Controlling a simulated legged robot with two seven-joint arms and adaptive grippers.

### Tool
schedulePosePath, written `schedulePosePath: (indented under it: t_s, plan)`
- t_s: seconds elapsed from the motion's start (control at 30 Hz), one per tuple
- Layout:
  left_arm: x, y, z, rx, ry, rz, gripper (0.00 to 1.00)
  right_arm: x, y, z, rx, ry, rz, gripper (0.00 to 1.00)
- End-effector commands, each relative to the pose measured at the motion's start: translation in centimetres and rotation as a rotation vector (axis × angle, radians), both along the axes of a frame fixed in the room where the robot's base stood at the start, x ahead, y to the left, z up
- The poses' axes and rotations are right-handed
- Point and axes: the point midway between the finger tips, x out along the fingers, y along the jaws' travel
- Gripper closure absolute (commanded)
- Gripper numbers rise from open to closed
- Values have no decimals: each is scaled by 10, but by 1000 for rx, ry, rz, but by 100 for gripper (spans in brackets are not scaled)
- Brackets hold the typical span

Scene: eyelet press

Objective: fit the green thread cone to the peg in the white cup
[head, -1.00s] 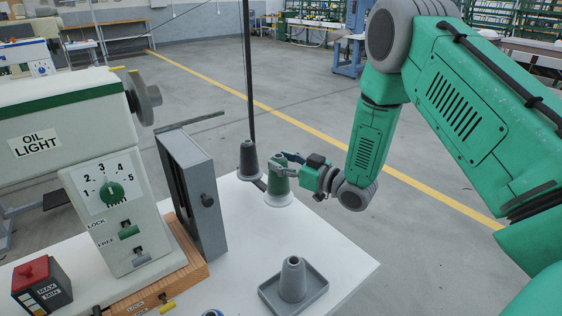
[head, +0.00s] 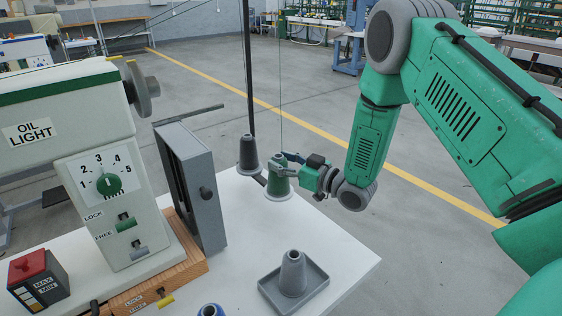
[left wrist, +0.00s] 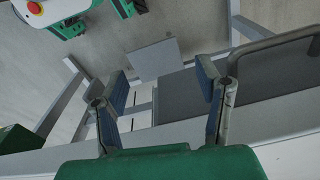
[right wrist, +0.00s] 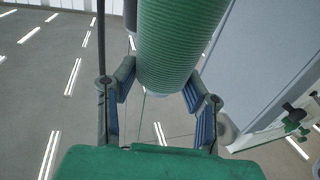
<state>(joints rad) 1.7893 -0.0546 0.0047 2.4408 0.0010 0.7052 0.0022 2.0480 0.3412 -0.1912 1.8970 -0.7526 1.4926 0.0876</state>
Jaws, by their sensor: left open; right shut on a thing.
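The green thread cone (head: 280,181) is upright near the far edge of the white table. The white cup (head: 268,196) shows as a pale rim around its base; the cone's foot looks to be in the cup, but the peg is hidden. My right gripper (head: 284,164) is shut on the cone's upper part, reaching in from the right. In the right wrist view the ribbed green cone (right wrist: 177,45) stands between the fingers. A thin thread (head: 281,100) rises above the cone. My left gripper (left wrist: 162,80) is open and empty in the left wrist view.
A dark grey cone (head: 248,155) stands by the black pole (head: 250,70), just left of the green one. A grey tray (head: 318,279) holds a grey cone (head: 292,273) nearer me. A grey box (head: 203,200) and the sewing machine (head: 105,175) fill the left.

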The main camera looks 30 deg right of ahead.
Motion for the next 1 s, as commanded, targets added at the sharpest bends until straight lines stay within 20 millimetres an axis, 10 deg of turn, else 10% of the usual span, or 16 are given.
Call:
schedulePosePath:
  t_s: [0.2, 0.23, 0.3, 1.0]
  plan:
    - [0, 0, -1, 0, 0, 0, 41, 0, 0, -1, 0, -1, 0, 100]
    - [0, 0, -1, 0, 0, 0, 41, 0, 0, -1, 0, -1, 0, 51]
    - [0, 0, -1, 0, 0, 0, 41, 0, 0, -1, 0, -1, 0, 37]
    - [0, 0, 17, 0, 0, 0, 41, 0, 0, 20, 1, 0, 0, 37]
